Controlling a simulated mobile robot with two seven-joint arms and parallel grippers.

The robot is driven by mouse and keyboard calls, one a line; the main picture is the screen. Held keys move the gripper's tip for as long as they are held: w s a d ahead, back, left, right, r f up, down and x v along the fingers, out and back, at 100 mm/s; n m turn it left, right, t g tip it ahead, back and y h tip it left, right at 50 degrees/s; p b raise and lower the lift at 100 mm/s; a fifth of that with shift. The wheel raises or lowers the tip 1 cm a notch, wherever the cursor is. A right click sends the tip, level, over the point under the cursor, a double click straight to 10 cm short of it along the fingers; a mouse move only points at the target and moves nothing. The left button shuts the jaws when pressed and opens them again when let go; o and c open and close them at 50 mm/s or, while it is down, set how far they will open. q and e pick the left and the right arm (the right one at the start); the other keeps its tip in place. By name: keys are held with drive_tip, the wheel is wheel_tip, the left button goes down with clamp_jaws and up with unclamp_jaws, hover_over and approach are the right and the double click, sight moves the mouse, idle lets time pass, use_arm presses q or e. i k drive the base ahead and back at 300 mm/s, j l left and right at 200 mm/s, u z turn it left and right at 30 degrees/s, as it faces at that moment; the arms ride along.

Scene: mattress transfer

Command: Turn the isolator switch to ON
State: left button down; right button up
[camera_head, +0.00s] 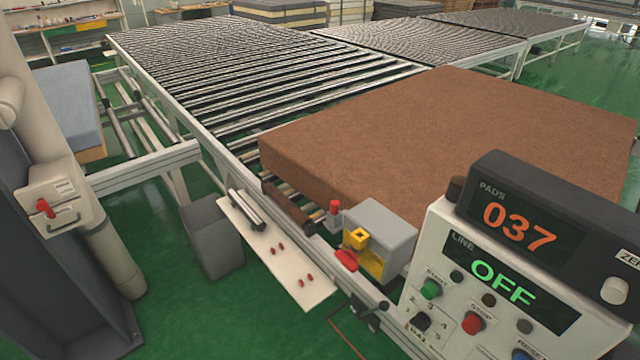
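A grey box (380,233) with a yellow front plate (362,262) stands at the near edge of the roller conveyor, beside the brown pad. A red handle (346,260) shows at the lower left of the yellow plate; it looks like a rotary switch, but its position marks are too small to read. Another red lever (45,208) sits on a pale box (58,200) at the far left. I cannot tell for sure which is the isolator. The control panel (445,260) reads LINE OFF in green and PADS 037 in orange. Neither gripper is in view.
A large brown pad (450,140) lies on the roller conveyor (260,75). A white shelf (290,275) with small red parts projects near the front, with a grey bin (212,238) beside it. Green floor (230,320) is clear at the lower left.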

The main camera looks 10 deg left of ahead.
sight(349, 259)
drive_tip(key=i+j+z, duration=0.1)
drive_tip(key=j, duration=0.3)
drive_tip(key=i+j+z, duration=0.1)
drive_tip(key=j, duration=0.3)
drive_tip(key=i+j, duration=0.2)
drive_tip(key=j, duration=0.2)
drive_tip(key=i+j+z, duration=0.15)
drive_tip(key=j, duration=0.25)
drive_tip(key=j+z, duration=0.1)
drive_tip(key=j, duration=0.3)
